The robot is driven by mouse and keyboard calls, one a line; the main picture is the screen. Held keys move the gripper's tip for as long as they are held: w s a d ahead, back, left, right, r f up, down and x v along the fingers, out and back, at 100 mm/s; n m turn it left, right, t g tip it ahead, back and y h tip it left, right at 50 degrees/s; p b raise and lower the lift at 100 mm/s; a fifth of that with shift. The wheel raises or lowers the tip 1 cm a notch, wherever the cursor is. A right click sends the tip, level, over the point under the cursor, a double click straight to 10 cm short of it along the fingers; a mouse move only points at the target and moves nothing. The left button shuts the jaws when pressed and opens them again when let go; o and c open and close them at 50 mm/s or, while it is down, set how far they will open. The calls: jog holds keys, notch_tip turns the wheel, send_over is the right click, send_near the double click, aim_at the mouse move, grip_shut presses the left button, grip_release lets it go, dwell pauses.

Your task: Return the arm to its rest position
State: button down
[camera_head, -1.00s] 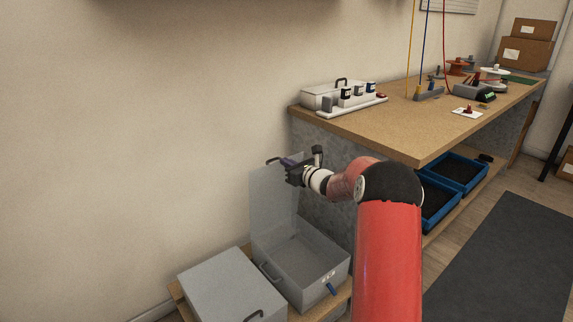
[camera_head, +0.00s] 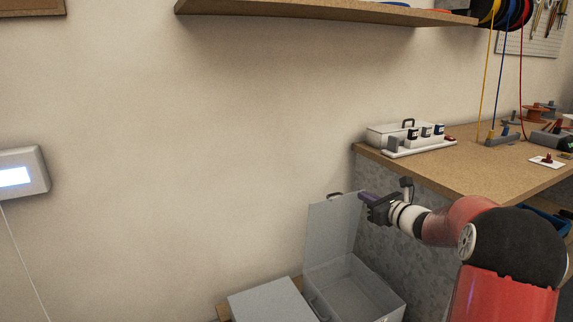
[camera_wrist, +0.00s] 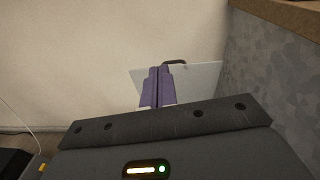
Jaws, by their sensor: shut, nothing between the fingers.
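My gripper (camera_head: 366,198) is at the end of my outstretched red arm, in front of the raised lid of a grey box in the head view. Its purple fingers (camera_wrist: 157,88) are together in the wrist view, with nothing between them. The lid (camera_wrist: 200,82) with its dark handle shows behind the fingertips in the wrist view. I cannot tell whether the fingertips touch the lid.
The open grey box (camera_head: 352,292) stands low beside a closed grey box (camera_head: 270,302). The workbench (camera_head: 470,168) is on the right, holding a small case (camera_head: 392,134) and bottles. A shelf (camera_head: 320,12) hangs above. A lit wall panel (camera_head: 22,172) is at left.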

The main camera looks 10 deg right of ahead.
jog(key=s+a+r+n+g, duration=0.2)
jog(key=s+a+n+g, duration=0.6)
jog(key=s+a+n, duration=1)
jog(key=s+d+f+n+h, duration=0.1)
jog(key=s+n, duration=0.3)
jog(key=s, duration=0.4)
jog(key=s+d+f+n+g+h, duration=0.1)
jog(key=s+f+n+h, duration=0.1)
jog(key=s, duration=0.6)
jog(key=s+d+f+n+g+h, duration=0.1)
jog(key=s+n+h, duration=0.2)
jog(key=s+n, duration=0.3)
jog(key=shift+s+f+h, duration=0.3)
jog(key=shift+s+f, duration=0.1)
jog(key=shift+s, duration=0.5)
